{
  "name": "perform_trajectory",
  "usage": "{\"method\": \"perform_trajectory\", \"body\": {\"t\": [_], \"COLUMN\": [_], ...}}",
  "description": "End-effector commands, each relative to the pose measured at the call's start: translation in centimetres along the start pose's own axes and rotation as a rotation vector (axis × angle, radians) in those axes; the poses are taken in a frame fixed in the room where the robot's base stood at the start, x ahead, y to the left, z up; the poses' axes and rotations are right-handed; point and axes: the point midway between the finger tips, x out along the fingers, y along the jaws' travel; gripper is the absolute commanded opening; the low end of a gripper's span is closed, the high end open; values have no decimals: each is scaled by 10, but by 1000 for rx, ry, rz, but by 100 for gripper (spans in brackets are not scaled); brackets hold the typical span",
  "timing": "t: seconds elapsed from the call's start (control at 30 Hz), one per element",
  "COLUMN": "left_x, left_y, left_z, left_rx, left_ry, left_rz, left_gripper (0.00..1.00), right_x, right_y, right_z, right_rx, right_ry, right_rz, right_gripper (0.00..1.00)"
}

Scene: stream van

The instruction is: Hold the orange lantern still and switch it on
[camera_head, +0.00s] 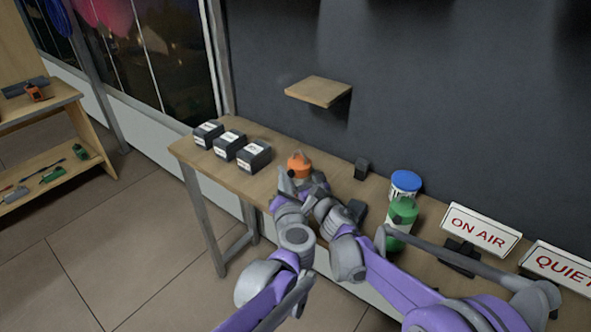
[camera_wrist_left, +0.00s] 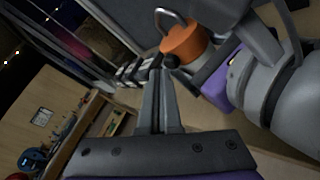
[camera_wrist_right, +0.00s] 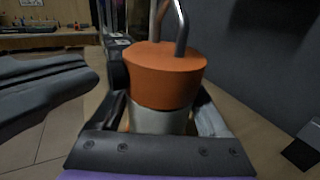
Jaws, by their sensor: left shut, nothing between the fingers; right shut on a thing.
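The orange lantern (camera_head: 299,163) stands on the wooden table, with an orange cap, a pale lower body and a metal handle. In the right wrist view the lantern (camera_wrist_right: 165,75) sits between the fingers of my right gripper (camera_wrist_right: 165,120), which is shut on its lower body. A dark knob (camera_wrist_right: 118,74) sticks out from the lantern's side. My left gripper (camera_wrist_left: 157,75) is shut and empty, its tips close to the knob (camera_wrist_left: 171,61); I cannot tell whether they touch. In the head view my left gripper (camera_head: 284,182) is just in front of the lantern. No light shows on the lantern.
Several dark boxes (camera_head: 228,144) stand left of the lantern. A green bottle (camera_head: 402,212), a blue-lidded tub (camera_head: 405,183) and an ON AIR sign (camera_head: 480,229) stand to the right. A small wooden shelf (camera_head: 318,90) juts from the wall above.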

Motion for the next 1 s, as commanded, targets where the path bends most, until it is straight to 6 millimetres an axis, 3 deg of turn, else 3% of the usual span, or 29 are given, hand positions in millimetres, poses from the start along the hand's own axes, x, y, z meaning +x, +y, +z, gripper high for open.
{"method": "perform_trajectory", "body": {"t": [1.0], "left_x": [6], "left_y": [-5], "left_z": [5], "left_rx": [0], "left_ry": [0], "left_rz": [0], "left_gripper": [0], "right_x": [0], "right_y": [0], "right_z": [0], "right_rx": [0], "right_ry": [0], "right_rz": [0], "right_gripper": [4]}}
